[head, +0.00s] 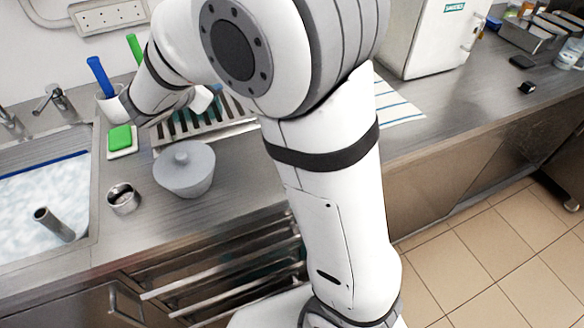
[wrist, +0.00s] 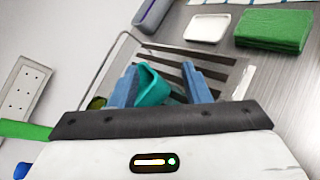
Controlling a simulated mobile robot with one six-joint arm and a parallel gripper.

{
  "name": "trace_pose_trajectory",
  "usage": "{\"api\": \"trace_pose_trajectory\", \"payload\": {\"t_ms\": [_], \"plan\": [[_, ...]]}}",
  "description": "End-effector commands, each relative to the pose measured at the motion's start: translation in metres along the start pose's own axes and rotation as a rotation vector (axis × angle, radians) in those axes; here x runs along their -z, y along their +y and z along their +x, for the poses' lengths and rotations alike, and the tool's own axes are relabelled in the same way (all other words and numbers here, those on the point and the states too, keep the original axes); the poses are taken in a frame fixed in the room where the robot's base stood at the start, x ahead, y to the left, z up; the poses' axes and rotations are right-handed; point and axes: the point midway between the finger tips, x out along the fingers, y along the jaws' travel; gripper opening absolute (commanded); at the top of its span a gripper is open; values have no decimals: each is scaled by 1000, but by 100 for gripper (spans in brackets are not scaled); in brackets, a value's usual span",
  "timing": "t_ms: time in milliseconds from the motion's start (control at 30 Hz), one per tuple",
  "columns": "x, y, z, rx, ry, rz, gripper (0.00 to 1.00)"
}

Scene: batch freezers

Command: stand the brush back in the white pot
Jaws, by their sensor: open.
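The white pot (head: 112,108) stands at the back of the counter by the sink in the head view, partly behind my arm. A blue handle (head: 100,76) and a green handle (head: 135,48) rise near it. Both handles also show at the lower left of the wrist view. My gripper (wrist: 160,76) is open, its two blue fingers apart over the slatted rack (wrist: 222,70). A teal hollow piece (wrist: 152,86) shows between the fingers; I cannot tell whether it is part of a brush or whether they touch it.
A grey lidded pot (head: 185,170), a small metal cup (head: 123,199) and a green sponge (head: 120,138) stand between sink and rack. A foamy sink (head: 40,200) is at left. Green cloths (wrist: 273,30) and a white dish (wrist: 207,26) lie beyond the rack.

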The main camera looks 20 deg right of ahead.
Motion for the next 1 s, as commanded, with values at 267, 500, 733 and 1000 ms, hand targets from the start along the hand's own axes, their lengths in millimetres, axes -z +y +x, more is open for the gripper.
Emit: {"api": "trace_pose_trajectory", "payload": {"t_ms": [267,500,733,1000], "plan": [[-66,-172,-29,567,76,752,43],[-58,-255,-96,962,111,1414,43],[-43,-271,-132,1154,136,1780,43],[-42,-272,-136,1185,142,1833,43]]}}
